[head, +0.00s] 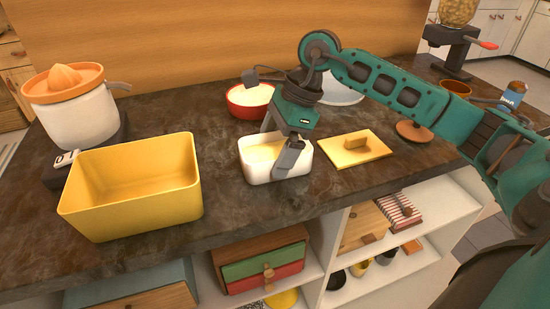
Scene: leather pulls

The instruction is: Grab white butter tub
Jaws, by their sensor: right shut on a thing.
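The white butter tub (258,172) stands on the dark counter in the middle of the head view, with pale yellow butter inside. My right gripper (278,150) comes down over it from above and is shut on the tub, with one finger at its front right wall. The other finger is partly hidden behind the gripper and the tub's far side. The tub looks upright, and I cannot tell whether it is lifted off the counter. My left gripper is not in view.
An empty yellow bin (130,190) stands at the left, near a citrus juicer (75,110). A red bowl (247,100) is behind the tub. A yellow board (340,158) with a small block (357,144) lies right of it. Open shelves are below the counter.

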